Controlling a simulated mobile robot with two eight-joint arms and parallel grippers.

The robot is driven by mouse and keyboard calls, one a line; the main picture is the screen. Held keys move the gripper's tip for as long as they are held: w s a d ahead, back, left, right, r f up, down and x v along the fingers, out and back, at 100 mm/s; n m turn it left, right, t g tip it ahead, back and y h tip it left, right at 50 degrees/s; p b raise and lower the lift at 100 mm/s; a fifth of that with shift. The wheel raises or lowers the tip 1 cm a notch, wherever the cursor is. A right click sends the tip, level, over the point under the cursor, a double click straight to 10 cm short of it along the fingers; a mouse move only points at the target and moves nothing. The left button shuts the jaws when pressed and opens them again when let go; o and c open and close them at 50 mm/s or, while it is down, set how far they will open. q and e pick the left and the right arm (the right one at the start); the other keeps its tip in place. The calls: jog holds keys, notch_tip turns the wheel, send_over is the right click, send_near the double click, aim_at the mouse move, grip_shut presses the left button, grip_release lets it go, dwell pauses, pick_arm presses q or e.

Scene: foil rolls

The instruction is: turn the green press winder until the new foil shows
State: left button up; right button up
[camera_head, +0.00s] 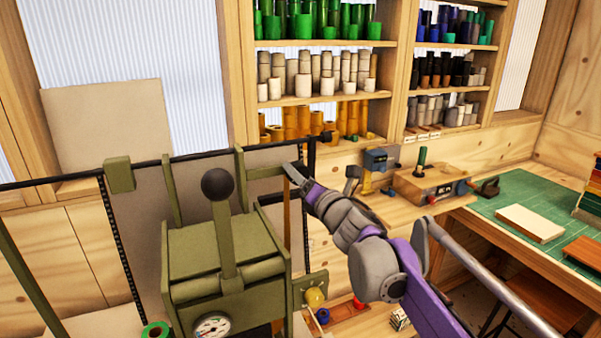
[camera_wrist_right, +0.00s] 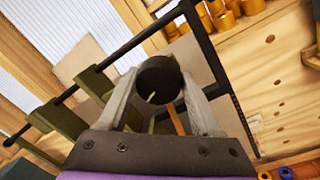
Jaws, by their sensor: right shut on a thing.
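The olive-green press (camera_head: 225,250) stands at the left front, with a black ball-topped lever and a round dial. My right gripper (camera_head: 297,174) is at the upper right of the press, beside its green arm and black upright bar. In the right wrist view, my right gripper (camera_wrist_right: 160,88) is shut on a dark round knob (camera_wrist_right: 158,76), which I take to be the winder's handle. An orange strip (camera_head: 287,215) hangs below the gripper; it also shows in the wrist view (camera_wrist_right: 176,122). I cannot tell whether it is the new foil. My left gripper is out of view.
Shelves (camera_head: 320,95) with green, cream and orange rolls stand behind. A wooden bench with small devices (camera_head: 430,185) and a green cutting mat (camera_head: 530,205) lie to the right. A yellow knob (camera_head: 315,298) sticks out from the press's right side.

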jog(key=m, duration=0.6)
jog(key=shift+a+t+p, duration=0.1)
jog(key=shift+t+p, duration=0.2)
jog(key=shift+p, duration=0.05)
jog(key=m+h, duration=0.1)
jog(key=m, duration=0.4)
jog(key=shift+m, duration=0.4)
jog(key=o, duration=1.4)
jog(key=shift+c, duration=0.2)
jog(key=shift+s, duration=0.1)
jog(key=b+v, duration=0.1)
jog(key=v, duration=0.9)
jog(key=shift+s, duration=0.4)
jog(key=shift+f, duration=0.1)
